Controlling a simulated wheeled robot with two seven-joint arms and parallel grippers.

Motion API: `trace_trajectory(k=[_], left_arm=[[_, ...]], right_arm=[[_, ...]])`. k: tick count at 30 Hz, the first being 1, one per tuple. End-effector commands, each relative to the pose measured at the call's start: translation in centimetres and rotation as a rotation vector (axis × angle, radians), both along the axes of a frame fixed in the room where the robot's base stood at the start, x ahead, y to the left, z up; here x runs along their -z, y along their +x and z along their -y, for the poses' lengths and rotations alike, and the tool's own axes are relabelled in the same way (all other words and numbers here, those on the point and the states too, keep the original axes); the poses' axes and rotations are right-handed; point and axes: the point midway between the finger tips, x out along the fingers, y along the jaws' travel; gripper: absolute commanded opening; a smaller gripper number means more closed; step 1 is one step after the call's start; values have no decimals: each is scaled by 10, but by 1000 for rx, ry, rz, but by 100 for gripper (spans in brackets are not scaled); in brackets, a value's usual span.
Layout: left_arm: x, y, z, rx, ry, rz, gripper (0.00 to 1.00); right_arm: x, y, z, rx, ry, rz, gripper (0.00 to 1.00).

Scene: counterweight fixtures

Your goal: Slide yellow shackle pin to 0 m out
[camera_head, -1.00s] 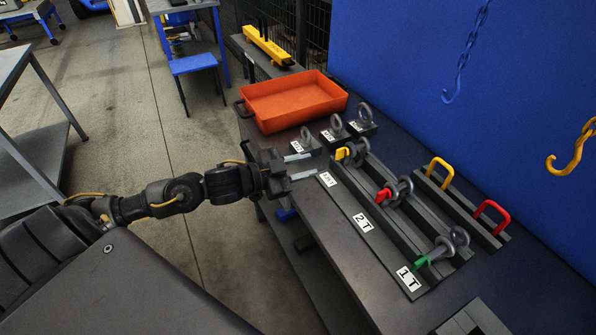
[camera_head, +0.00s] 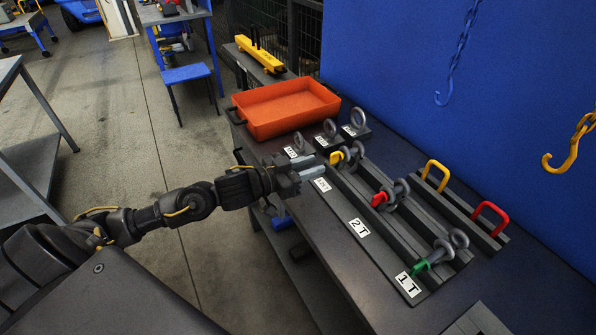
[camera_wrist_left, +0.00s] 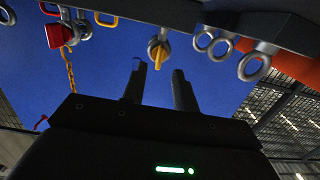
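The yellow shackle pin (camera_head: 336,157) has a flat yellow tab facing me and sits in a grey shackle at the far end of the dark rail fixture. My left gripper (camera_head: 312,166) points at the tab from the left, its fingertips just short of it. In the left wrist view the yellow tab (camera_wrist_left: 156,54) shows beyond and between the tips of my left gripper (camera_wrist_left: 160,72). The two fingers are apart with nothing between them. The red pin (camera_head: 379,198) and green pin (camera_head: 420,267) sit in shackles nearer along the rail. My right gripper is not in view.
An orange tray (camera_head: 285,127) and several grey eyebolt weights (camera_head: 328,136) stand beyond the fixture. Yellow (camera_head: 437,168) and red (camera_head: 491,212) loops stand on a block to its right. Hooks hang before the blue panel.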

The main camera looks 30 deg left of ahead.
Motion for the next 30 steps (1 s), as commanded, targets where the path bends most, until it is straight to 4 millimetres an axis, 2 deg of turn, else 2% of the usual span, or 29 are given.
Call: trace_trajectory(k=[2, 6, 13, 28, 30], left_arm=[[0, 10, 6, 1, -3, 4, 29], [-1, 24, 14, 0, -3, 2, 29], [3, 41, 24, 0, -1, 1, 29], [4, 47, 28, 1, 0, 1, 29], [4, 47, 28, 1, 0, 1, 20]], right_arm=[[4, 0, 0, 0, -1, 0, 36], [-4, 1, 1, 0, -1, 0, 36], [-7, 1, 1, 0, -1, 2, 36], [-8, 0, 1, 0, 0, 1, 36], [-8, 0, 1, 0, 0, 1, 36]])
